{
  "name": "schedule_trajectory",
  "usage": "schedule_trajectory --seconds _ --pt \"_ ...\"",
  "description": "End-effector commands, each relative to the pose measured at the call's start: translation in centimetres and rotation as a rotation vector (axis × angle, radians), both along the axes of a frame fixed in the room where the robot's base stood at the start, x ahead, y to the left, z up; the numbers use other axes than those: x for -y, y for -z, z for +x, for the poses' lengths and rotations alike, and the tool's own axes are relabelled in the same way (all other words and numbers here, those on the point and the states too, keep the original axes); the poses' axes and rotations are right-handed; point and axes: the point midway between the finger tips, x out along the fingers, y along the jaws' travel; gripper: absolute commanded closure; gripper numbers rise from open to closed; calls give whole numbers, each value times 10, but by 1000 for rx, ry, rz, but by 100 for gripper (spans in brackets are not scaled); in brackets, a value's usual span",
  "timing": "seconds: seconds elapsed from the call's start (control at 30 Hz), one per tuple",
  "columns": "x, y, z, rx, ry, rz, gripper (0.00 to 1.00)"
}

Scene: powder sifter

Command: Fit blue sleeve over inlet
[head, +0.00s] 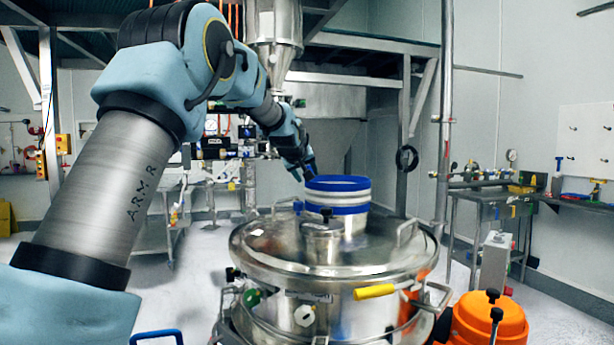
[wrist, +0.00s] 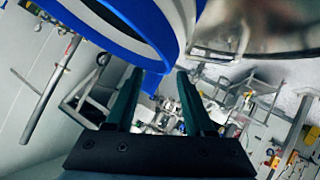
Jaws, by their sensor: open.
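The blue sleeve (head: 337,194), with white bands and a blue rim, stands roughly upright at the back of the round metal lid. A short metal neck, which looks like the inlet (head: 352,222), shows directly below it. The sleeve appears to be around the neck's top; how far down it sits is hidden. My gripper (head: 306,172) is at the sleeve's left side, near its rim. In the wrist view the sleeve (wrist: 110,35) fills the upper left. My gripper's two fingers (wrist: 158,82) are apart, with a small blue tab (wrist: 152,80) of the sleeve between or just beyond their tips.
An orange motor housing (head: 488,318) stands at the lower right. A hopper (head: 274,30) hangs above and behind.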

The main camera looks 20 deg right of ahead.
Motion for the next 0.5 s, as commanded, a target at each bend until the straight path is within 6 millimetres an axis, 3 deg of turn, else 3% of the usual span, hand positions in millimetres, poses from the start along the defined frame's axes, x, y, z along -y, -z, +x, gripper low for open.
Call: schedule_trajectory --seconds 0.5 --pt "-45 -43 -59 1 1 -3 47"
